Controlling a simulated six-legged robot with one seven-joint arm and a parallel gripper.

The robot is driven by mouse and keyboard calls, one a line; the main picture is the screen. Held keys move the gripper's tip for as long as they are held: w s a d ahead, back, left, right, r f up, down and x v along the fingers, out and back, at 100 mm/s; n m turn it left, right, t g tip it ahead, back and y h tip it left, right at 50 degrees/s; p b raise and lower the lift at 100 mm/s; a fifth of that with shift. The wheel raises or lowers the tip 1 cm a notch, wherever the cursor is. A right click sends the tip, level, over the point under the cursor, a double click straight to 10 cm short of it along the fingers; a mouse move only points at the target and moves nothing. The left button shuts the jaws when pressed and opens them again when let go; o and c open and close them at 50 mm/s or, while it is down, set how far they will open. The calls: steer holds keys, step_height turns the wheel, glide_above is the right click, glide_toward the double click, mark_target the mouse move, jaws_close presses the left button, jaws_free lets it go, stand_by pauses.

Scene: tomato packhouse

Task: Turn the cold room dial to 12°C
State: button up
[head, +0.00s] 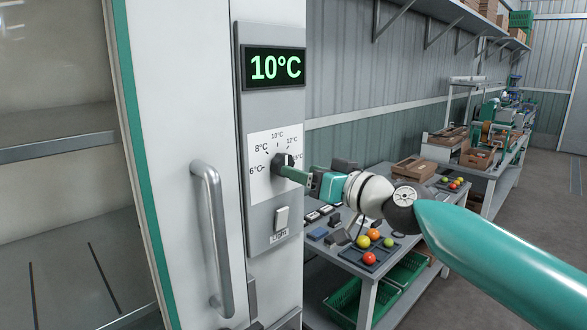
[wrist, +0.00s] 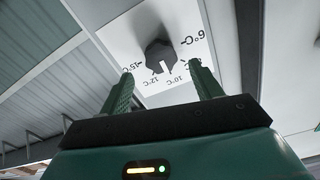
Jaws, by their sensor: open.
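The cold room dial is a dark knob (head: 282,161) on a white scale plate (head: 260,182) marked from 6°C to 15°C. The display (head: 274,67) above it reads 10°C in green. My gripper (head: 290,171) is at the dial in the head view, its green fingers pointing at the knob and hiding part of the scale. In the wrist view the scale is upside down and the knob (wrist: 159,54) lies just beyond and between the fingertips (wrist: 161,78). The fingers are spread, with visible gaps on both sides of the knob.
A light switch (head: 282,217) sits below the dial. A vertical door handle (head: 213,235) stands out to its left. Behind my arm a table holds a dark tray (head: 354,256) of tomatoes, with green crates (head: 407,269) underneath. The aisle floor at right is clear.

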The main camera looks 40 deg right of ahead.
steer(key=w, duration=0.4)
steer(key=shift+a, duration=0.35)
steer(key=c, duration=1)
steer(key=shift+o, duration=0.2)
steer(key=shift+m, duration=4.4)
